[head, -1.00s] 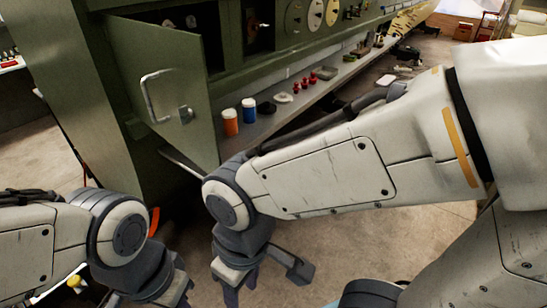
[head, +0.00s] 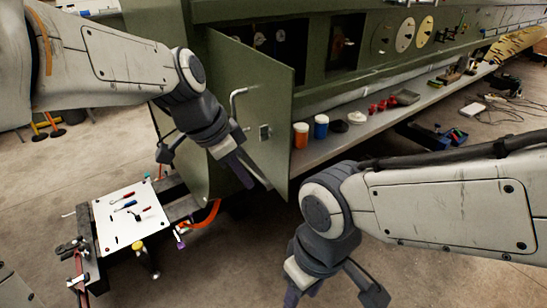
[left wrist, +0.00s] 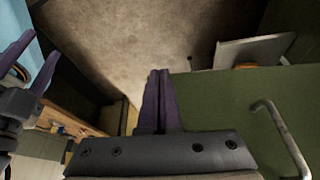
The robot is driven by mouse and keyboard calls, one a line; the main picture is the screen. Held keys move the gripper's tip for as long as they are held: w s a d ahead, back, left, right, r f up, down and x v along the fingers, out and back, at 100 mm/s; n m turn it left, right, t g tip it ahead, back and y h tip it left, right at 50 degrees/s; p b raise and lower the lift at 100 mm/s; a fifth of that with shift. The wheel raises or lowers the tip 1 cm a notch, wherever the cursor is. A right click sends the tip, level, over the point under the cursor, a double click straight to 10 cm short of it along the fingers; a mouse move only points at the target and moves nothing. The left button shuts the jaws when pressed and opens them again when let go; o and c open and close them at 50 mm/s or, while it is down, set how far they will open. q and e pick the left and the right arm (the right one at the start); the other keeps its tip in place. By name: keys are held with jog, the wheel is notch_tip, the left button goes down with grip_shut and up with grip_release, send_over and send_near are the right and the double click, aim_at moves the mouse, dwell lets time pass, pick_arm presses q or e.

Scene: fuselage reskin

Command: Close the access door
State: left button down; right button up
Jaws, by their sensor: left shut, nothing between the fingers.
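The access door (head: 265,90) is a green panel with a bent metal handle (head: 236,103) and a small latch plate. It stands open, swung out from the green fuselage side, with dark openings behind it. The door also shows at the right of the left wrist view (left wrist: 225,105), with its handle (left wrist: 283,138). My left gripper (head: 247,180) is shut and empty, close in front of the door's lower part; I cannot tell whether it touches. My right gripper (head: 297,294) is low, right of the door, its fingers partly cut off; in the left wrist view (left wrist: 32,68) they are spread and empty.
A grey shelf (head: 395,118) along the fuselage holds an orange jar (head: 301,135), a blue jar (head: 321,126) and small red parts. A low cart with a white tool board (head: 130,215) stands at lower left. Open floor lies between the cart and my right arm.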

pick_arm(q)
jog(key=w+d+f+p, duration=0.2)
jog(key=d+f, duration=0.2)
jog(key=d, duration=0.1)
jog(key=shift+w+f, duration=0.2)
jog(key=shift+w, duration=0.2)
